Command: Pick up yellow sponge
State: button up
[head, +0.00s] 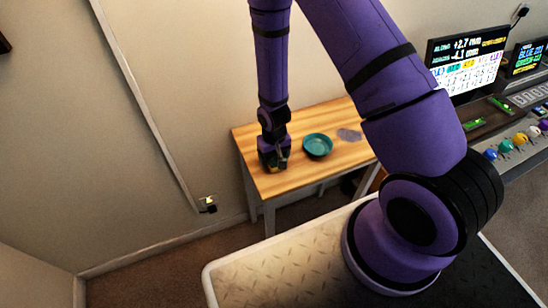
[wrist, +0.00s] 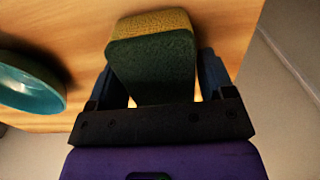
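The yellow sponge (wrist: 152,62) is in the wrist view, a block with a yellow side at the far end and a large dark green face towards the camera. My gripper (wrist: 160,80) has one dark finger on each side of it. Thin bright gaps show beside the sponge near the finger bases; whether the fingers press on it farther out is not clear. In the head view my gripper (head: 274,166) is low at the left part of the wooden table (head: 285,184), with a small bit of yellow-green at its tip. The sponge is mostly hidden there.
A teal bowl (head: 317,146) stands on the table right of my gripper and also shows at the left of the wrist view (wrist: 30,88). A greyish patch (head: 349,135) lies beyond it. Screens (head: 467,62) and a bench with coloured items are at the right. A wall rises behind the table.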

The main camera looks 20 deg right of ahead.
jog(key=c, duration=0.7)
jog(key=shift+r, duration=0.15)
